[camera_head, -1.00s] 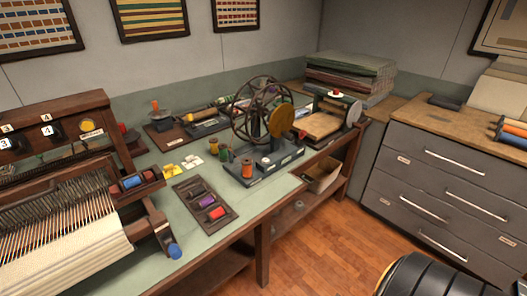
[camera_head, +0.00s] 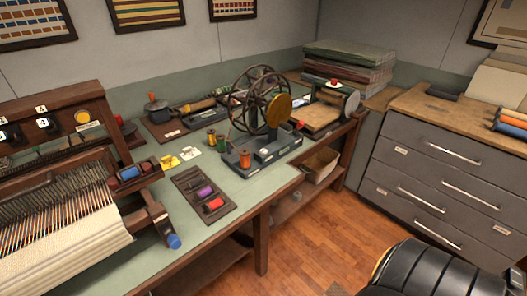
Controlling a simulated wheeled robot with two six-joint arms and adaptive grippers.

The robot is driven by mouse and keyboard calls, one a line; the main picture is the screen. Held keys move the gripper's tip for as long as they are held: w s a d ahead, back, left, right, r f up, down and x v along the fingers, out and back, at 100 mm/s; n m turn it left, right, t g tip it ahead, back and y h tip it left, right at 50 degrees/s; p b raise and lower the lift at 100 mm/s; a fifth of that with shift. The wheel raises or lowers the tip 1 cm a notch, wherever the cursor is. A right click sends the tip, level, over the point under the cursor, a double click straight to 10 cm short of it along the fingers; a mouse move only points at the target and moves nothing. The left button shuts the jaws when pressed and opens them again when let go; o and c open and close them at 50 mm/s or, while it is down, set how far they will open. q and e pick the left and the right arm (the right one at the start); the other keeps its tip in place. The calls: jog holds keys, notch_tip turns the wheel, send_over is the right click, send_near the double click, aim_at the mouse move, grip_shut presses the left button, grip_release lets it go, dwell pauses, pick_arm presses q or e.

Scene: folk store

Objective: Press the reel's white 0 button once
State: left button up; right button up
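The reel (camera_head: 262,150) stands on the green-topped bench in the middle of the view. It has a dark spoked wheel frame (camera_head: 245,98), a brass disc (camera_head: 279,110) and a dark grey base. A small pale spot (camera_head: 265,158) shows on the base below the disc. It may be the white 0 button, but it is too small to read. Neither of my grippers is in view.
The loom (camera_head: 62,215) fills the left side. A spool tray (camera_head: 203,196) lies before the reel, with small spools (camera_head: 211,136) beside it. Grey drawers (camera_head: 440,178) stand at right. A black ribbed rounded thing (camera_head: 435,272) fills the lower right. Floor (camera_head: 312,225) is clear between.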

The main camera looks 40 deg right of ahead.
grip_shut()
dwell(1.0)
